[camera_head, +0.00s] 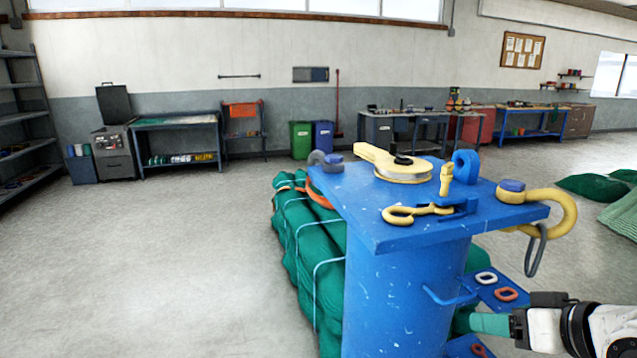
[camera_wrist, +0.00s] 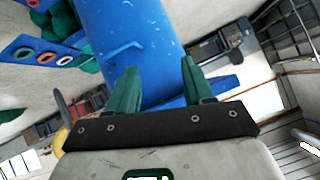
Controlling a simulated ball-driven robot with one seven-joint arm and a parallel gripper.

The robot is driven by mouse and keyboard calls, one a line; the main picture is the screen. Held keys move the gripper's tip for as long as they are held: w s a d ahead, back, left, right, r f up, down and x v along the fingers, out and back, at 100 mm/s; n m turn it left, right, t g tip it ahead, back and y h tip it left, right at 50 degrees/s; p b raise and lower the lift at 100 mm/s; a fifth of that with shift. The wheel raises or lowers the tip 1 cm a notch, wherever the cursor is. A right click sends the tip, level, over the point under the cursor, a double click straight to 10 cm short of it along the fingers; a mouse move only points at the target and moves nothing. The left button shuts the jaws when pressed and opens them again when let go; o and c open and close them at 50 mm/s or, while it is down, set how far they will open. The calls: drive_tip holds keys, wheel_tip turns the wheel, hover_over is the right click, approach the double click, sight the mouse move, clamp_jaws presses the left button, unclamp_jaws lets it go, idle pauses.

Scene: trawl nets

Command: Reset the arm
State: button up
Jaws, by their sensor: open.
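My gripper (camera_wrist: 157,85) shows in the wrist view with its two green fingers apart and nothing between them. Beyond the fingers is a blue post (camera_wrist: 125,40) with a blue handle on its side. In the head view my arm enters at the lower right, and my gripper (camera_head: 488,323) points left toward the blue post (camera_head: 400,290), low beside it. The fingertips are partly hidden, and I cannot tell whether they touch anything.
Yellow hooks (camera_head: 415,213), a pulley block (camera_head: 395,163) and a large shackle (camera_head: 545,205) sit on the blue post top. A small blue shelf (camera_head: 497,291) with rings juts out near my gripper. Green net bundles (camera_head: 310,250) lie behind. The left floor is clear.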

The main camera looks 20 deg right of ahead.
drive_tip(key=s+a+f+g, duration=0.2)
drive_tip(key=s+a+f, duration=0.2)
drive_tip(key=f, duration=0.6)
drive_tip(key=s+a+f+g, duration=0.3)
drive_tip(key=s+a+f, duration=0.1)
drive_tip(key=f, duration=0.6)
drive_tip(key=s+a+f+n+g+h, duration=0.1)
drive_tip(key=s+f+g, duration=0.3)
drive_tip(key=s+f, duration=0.7)
drive_tip(key=s+h, duration=0.1)
drive_tip(key=s, duration=0.3)
drive_tip(key=shift+a+n, duration=0.25)
drive_tip(key=shift+n, duration=0.05)
